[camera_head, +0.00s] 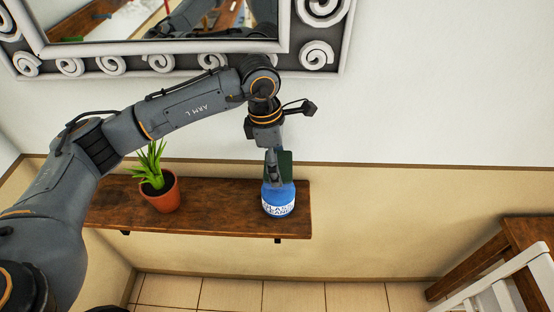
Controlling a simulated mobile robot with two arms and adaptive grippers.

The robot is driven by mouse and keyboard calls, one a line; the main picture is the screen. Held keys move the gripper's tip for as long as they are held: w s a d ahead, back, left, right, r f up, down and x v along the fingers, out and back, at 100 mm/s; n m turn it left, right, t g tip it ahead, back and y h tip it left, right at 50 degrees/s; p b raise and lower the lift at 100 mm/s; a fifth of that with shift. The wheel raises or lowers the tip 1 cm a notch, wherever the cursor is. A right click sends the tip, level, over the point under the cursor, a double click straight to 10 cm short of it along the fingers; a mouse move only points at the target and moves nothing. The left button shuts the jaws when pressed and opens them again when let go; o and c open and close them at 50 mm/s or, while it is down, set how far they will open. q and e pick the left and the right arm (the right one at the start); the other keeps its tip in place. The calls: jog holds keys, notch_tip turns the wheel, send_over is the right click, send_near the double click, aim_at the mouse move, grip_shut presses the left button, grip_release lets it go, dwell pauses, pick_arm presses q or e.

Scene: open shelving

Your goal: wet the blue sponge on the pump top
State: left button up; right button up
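A blue bottle (278,199) with a white label that reads something like "glass cleaner" stands upright on the wall shelf, near its right end. My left gripper (272,160) points down directly above the bottle. A thin dark green slab (286,166) sits at its fingers, and it looks gripped. It may be one face of the sponge; no blue side of it can be told apart from the bottle. The gripper and slab hide the bottle's pump top, so I cannot tell whether they touch it. My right gripper is not in view.
The brown wooden shelf (235,218) also bears a potted plant (163,196) to the left, under my arm. A framed mirror (315,35) hangs above. A wooden table (530,234) and a white slatted chair (500,290) stand at the lower right.

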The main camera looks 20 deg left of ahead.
aim_at(281, 165)
pick_arm(q)
jog(key=shift+f+b, duration=1)
jog(key=shift+b, duration=0.05)
dwell(1.1)
jog(key=shift+f+b, duration=0.1)
jog(key=shift+b, duration=0.25)
dwell(1.7)
jog(key=shift+r+p, duration=1.45)
jog(key=shift+r, duration=2.15)
jog(key=shift+s+f, duration=0.1)
